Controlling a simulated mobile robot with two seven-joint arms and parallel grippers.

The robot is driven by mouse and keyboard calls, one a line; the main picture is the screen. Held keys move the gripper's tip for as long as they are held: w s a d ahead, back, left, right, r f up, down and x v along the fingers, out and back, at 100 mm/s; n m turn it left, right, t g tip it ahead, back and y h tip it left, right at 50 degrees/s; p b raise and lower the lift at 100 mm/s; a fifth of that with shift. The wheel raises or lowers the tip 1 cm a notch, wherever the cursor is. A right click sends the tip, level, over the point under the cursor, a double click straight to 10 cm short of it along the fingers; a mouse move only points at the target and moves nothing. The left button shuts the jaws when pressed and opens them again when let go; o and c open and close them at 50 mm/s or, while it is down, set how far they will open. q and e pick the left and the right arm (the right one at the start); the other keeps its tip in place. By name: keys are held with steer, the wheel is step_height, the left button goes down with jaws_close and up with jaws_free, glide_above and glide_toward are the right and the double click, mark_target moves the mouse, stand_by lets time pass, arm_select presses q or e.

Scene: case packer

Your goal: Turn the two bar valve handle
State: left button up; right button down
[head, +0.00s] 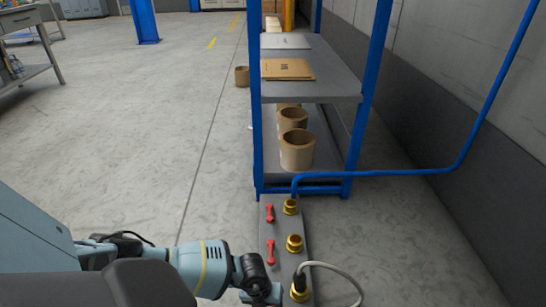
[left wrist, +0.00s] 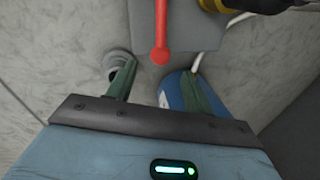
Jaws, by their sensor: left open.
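Two red bar valve handles, an upper one (head: 270,213) and a lower one (head: 271,252), sit on a narrow grey block (head: 283,225) in the head view, both lying roughly along its length. My left arm reaches in from the lower left, and its wrist end is just below the lower handle at the bottom edge. In the left wrist view my left gripper (left wrist: 160,68) is open and empty. One red handle (left wrist: 162,28) lies beyond it, its near rounded end roughly in line with the gap between the fingertips. I cannot tell if anything touches. My right gripper is out of view.
Several brass fittings (head: 295,243) line the block's right side; a grey hose (head: 340,273) leaves the lowest. A blue pipe (head: 400,172) runs from the top fitting to the right. A blue-framed shelf (head: 335,82) stands behind. Open floor (head: 140,150) lies left. A blue cylinder (left wrist: 176,92) shows near the right finger.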

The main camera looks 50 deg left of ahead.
arm_select(q)
steer(key=f+b, duration=0.2)
steer(key=f, duration=0.3)
steer(key=shift+w+d+f+b, duration=0.1)
steer(key=shift+w+d+b, duration=0.2)
steer(key=shift+d+b, duration=0.1)
steer(key=shift+w+f, duration=0.1)
steer(key=shift+f, duration=0.2)
steer(key=shift+c, duration=0.7)
jaws_close()
